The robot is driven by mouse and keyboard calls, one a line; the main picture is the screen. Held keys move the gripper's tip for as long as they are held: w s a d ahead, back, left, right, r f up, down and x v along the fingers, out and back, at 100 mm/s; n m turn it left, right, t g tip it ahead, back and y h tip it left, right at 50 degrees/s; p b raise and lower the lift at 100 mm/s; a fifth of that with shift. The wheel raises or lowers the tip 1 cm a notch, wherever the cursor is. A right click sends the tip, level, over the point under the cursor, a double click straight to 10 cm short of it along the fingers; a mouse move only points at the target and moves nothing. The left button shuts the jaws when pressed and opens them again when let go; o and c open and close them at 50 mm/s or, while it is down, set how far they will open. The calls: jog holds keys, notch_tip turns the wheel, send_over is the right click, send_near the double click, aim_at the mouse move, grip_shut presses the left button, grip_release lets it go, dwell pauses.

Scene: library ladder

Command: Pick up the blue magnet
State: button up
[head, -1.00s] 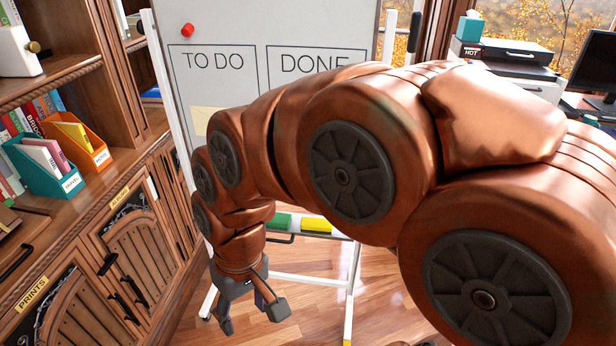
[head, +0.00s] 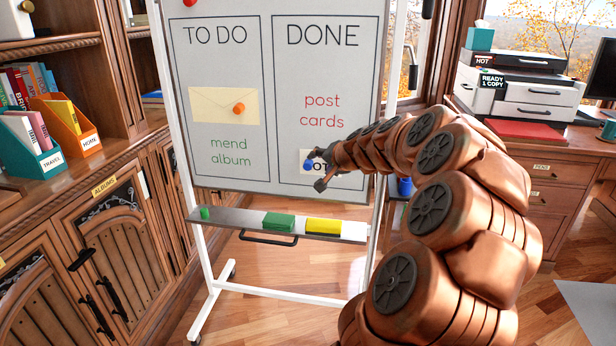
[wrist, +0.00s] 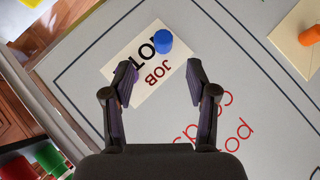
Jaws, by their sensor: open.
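The blue magnet (head: 308,165) sits on a white card (head: 334,167) on the DONE side of the whiteboard (head: 272,185), below the words "post cards". In the wrist view the round blue magnet (wrist: 163,41) lies at the card's edge, over part of its lettering. My gripper (head: 316,172) is at the board, close to the magnet, coming from the right. In the wrist view my gripper (wrist: 160,76) is open and empty. The magnet appears just beyond the fingertips, roughly in line with the gap. I cannot tell the exact distance to the board.
An orange magnet (head: 239,109) holds an envelope (head: 222,103) on the TO DO side. The board's tray (head: 345,229) below carries a green eraser (head: 279,222) and a yellow one (head: 323,226). A bookcase stands left, a printer (head: 531,96) right.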

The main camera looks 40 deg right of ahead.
aim_at(310, 165)
jog(key=shift+b+x, duration=0.45)
jog(key=shift+x, duration=3.45)
jog(key=shift+w+a+r, duration=0.1)
jog(key=shift+r, duration=0.1)
jog(key=shift+c, duration=0.3)
jog(key=c, duration=1)
jog(key=shift+o, duration=0.2)
jog(key=shift+r, duration=0.1)
